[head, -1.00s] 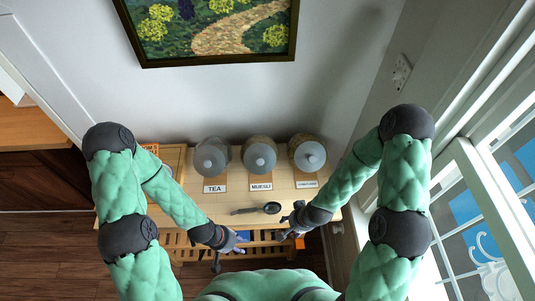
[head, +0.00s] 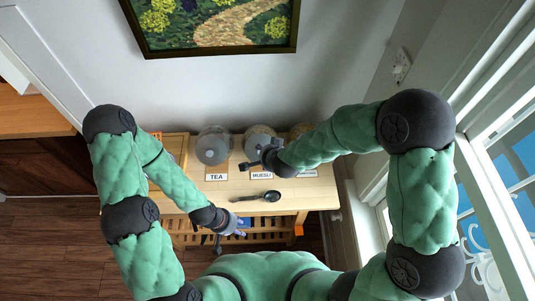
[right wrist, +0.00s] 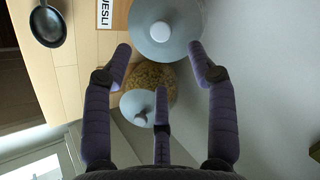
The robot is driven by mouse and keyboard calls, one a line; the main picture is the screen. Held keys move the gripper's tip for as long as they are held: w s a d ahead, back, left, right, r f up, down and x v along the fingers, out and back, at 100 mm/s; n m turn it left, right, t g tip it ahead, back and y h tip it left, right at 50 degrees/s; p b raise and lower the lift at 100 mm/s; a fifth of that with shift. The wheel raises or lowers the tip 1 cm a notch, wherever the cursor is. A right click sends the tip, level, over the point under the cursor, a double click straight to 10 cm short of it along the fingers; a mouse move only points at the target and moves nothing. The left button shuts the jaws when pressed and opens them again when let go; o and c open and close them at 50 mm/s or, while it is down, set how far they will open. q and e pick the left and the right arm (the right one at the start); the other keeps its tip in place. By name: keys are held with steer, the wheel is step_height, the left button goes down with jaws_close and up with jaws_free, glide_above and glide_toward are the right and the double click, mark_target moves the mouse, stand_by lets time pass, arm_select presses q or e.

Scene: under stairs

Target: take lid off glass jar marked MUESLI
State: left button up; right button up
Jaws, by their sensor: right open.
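The MUESLI jar has a grey lid with a knob (right wrist: 163,31); the end of its label (right wrist: 104,13) shows beside it in the right wrist view. In the head view its lid (head: 256,138) is partly covered by my right gripper (head: 256,158), and the MUESLI label (head: 261,175) stands in front. My right gripper is open and empty, with its fingers (right wrist: 165,75) spread just short of the lid, not around the knob. My left gripper (head: 230,235) hangs low at the table's front edge, empty, its fingers apart.
The TEA jar (head: 213,146) stands left of the MUESLI jar. A third lidded jar (right wrist: 138,104) stands on the other side, mostly hidden by my right arm in the head view. A dark spoon (head: 255,197) lies on the wooden table (head: 215,196). A wall is close behind.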

steer(key=x, duration=0.9)
steer(key=shift+w+f, duration=0.15)
steer(key=shift+f, duration=0.1)
jaws_close()
